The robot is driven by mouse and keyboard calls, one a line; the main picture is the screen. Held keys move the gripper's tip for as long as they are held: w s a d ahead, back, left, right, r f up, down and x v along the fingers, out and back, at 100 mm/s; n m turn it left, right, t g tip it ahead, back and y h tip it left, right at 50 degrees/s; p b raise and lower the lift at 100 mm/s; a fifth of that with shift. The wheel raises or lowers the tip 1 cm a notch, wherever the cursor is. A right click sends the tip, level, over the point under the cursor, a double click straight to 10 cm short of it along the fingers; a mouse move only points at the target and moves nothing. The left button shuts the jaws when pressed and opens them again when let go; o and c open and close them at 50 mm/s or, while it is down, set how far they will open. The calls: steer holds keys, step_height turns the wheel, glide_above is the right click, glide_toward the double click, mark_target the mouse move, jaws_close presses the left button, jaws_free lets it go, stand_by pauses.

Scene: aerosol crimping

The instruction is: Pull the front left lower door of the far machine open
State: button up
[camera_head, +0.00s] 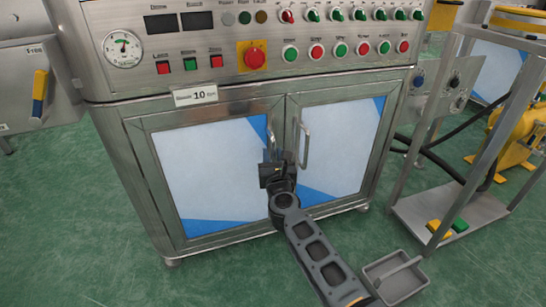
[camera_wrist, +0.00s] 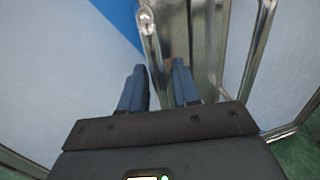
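The machine has two lower doors with pale panels and steel frames. The left door (camera_head: 205,165) looks shut, flush with the right door (camera_head: 338,140). Its upright steel handle (camera_head: 270,132) is near its right edge, partly hidden by my gripper (camera_head: 272,163). In the wrist view, the handle (camera_wrist: 149,22) runs down toward the gap between my fingers (camera_wrist: 159,75). The two dark blue fingers are apart, one each side of the handle's line. Whether they touch it I cannot tell.
The right door's handle (camera_head: 304,145) stands close beside my gripper. A control panel (camera_head: 255,45) with buttons and a gauge is above the doors. A metal stand (camera_head: 455,205) is at the right, and a grey tray (camera_head: 396,278) at lower right. Green floor (camera_head: 75,215) at left is clear.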

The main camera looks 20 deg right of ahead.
jaws_close()
steer(key=shift+s, duration=0.15)
